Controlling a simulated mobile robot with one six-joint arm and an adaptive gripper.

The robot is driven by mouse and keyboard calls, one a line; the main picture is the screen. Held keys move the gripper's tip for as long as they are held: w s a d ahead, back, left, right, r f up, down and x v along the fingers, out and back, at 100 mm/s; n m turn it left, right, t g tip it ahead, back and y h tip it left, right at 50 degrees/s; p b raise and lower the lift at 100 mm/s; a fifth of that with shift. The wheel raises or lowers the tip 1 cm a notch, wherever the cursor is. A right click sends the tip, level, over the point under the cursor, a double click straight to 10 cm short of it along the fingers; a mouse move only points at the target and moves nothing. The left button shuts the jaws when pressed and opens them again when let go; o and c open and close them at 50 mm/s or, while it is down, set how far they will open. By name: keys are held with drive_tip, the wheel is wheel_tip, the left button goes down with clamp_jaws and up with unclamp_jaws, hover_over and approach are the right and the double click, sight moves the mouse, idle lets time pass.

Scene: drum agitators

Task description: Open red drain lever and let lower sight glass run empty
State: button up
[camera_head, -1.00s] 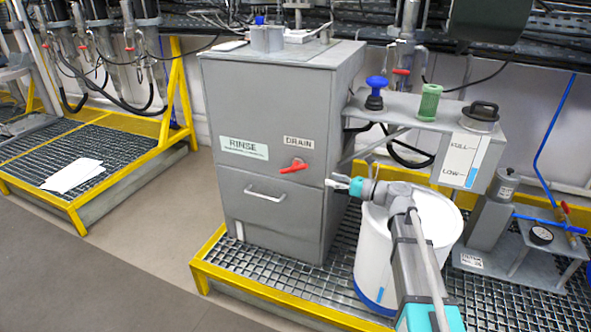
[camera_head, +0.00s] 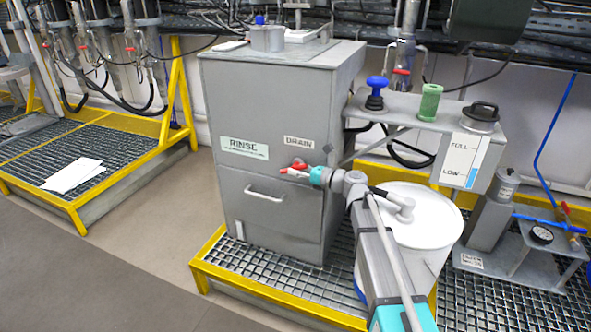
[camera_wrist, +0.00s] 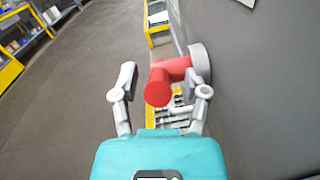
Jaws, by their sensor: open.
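The red drain lever (camera_head: 299,164) is on the front of the grey cabinet (camera_head: 265,215), below the DRAIN label (camera_head: 299,142). In the wrist view the lever (camera_wrist: 165,80) stands out from its round grey hub (camera_wrist: 200,62), between and just beyond my fingers. My gripper (camera_wrist: 160,95) is open, with one finger on each side of the lever; I cannot tell whether either touches it. In the head view my gripper (camera_head: 297,172) covers part of the lever. A FULL/LOW level gauge (camera_head: 465,160) on the right shows blue near LOW. I cannot tell if it is the lower sight glass.
A white drum (camera_head: 420,225) stands close behind my arm on the grating. A handle (camera_head: 265,194) sticks out from the cabinet below the lever. A shelf with a blue knob (camera_head: 376,90) and a green cylinder (camera_head: 429,102) is at right. Open floor lies at left.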

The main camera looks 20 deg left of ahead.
drive_tip(key=shift+a, duration=0.35)
clamp_jaws()
